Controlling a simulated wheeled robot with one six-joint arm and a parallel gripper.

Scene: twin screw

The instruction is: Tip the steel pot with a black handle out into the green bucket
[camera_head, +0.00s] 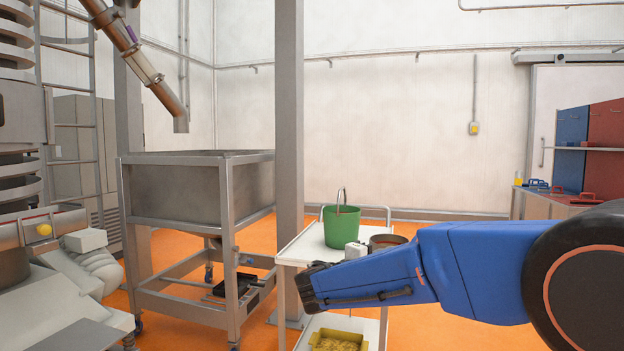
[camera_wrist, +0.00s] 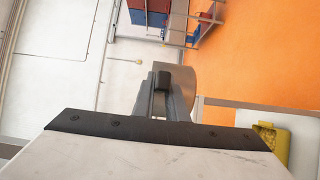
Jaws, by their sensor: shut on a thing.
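The steel pot (camera_head: 388,239) shows beside the green bucket, to its right, with its rim up; my blue arm hides its lower part. Its steel wall also shows in the wrist view (camera_wrist: 181,75). My gripper (camera_wrist: 164,98) is shut on the pot's black handle (camera_wrist: 162,81). In the head view my gripper (camera_head: 357,250) is partly hidden by my arm. The green bucket (camera_head: 341,228) stands upright on the white cart (camera_head: 304,246), its thin handle raised. I cannot tell whether the pot touches the cart top. The bucket's inside is hidden.
A yellow bin (camera_head: 338,341) with yellow contents sits on the cart's lower shelf. A steel post (camera_head: 289,130) rises behind the cart's left side. A large steel hopper (camera_head: 175,190) stands at left. Orange floor is open to the cart's right.

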